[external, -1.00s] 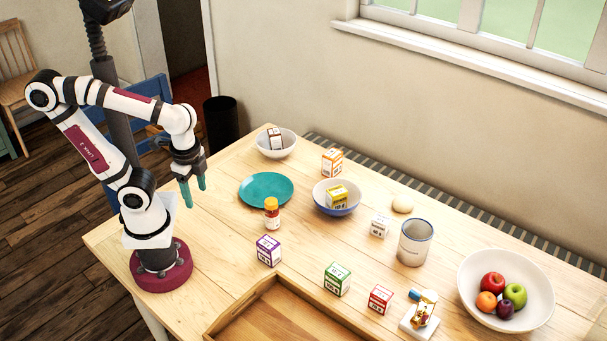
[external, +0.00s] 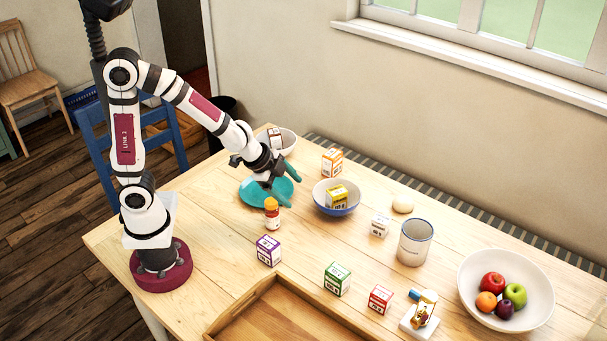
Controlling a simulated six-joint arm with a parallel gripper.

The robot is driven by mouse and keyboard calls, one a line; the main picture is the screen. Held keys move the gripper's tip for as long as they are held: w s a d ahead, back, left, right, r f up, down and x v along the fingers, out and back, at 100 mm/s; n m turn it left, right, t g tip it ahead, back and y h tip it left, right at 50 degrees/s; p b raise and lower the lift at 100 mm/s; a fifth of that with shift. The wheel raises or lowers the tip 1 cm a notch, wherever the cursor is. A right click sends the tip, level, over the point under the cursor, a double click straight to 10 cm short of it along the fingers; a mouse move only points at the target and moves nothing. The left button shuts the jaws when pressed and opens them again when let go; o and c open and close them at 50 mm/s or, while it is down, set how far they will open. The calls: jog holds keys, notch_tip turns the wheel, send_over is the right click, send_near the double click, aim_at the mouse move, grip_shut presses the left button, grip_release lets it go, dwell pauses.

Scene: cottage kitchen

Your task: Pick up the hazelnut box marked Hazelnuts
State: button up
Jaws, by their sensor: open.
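Several small marked boxes are on the table, and their print is too small to read, so I cannot tell which one says Hazelnuts. A brown-and-white box (external: 275,138) is in the white bowl (external: 291,148) at the back. A yellow box (external: 337,196) is in the blue-and-white bowl (external: 336,211). An orange box (external: 332,162), a white box (external: 380,226), a purple box (external: 268,250), a green box (external: 337,279) and a red box (external: 380,299) stand on the wood.
An orange-capped jar (external: 272,214) stands close in front of the teal plate (external: 250,194). To the right are a mug (external: 415,242), an egg-like object (external: 403,204), a figurine (external: 421,314) and a fruit bowl (external: 540,292). A wooden tray (external: 275,292) lies at the front.

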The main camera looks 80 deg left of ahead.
jog(key=w+d+f+m+t+h, duration=0.1)
jog(key=w+d+f+t+h, duration=0.1)
jog(key=w+f, duration=0.35)
jog(key=m+t+h, duration=0.1)
jog(key=t+h, duration=0.1)
jog(key=h, duration=0.7)
send_near(380, 291)
jog(key=x, duration=0.9)
jog(key=shift+d+f, duration=0.1)
jog(key=shift+d, duration=0.05)
grip_shut()
